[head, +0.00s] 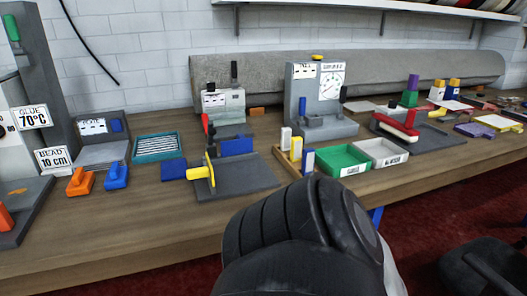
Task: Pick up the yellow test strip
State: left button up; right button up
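A small upright yellow block (296,149), which looks like the yellow test strip, stands in a narrow wooden rack (280,158) on the workbench in the head view. A white strip (286,138) stands behind it and a blue strip with a white face (308,160) stands in front of it in the same row. The lower end of the yellow one is hidden in the rack. Neither of my grippers shows in this view.
A green tray (343,174) and a grey-white tray (403,162) sit right of the rack. A grey fixture with a yellow handle (200,173) stands to its left. A dial stand (302,90) is behind. The wooden bench (165,226) is bare along its front.

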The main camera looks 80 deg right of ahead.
aim_at(296, 143)
jog(key=z, duration=2.6)
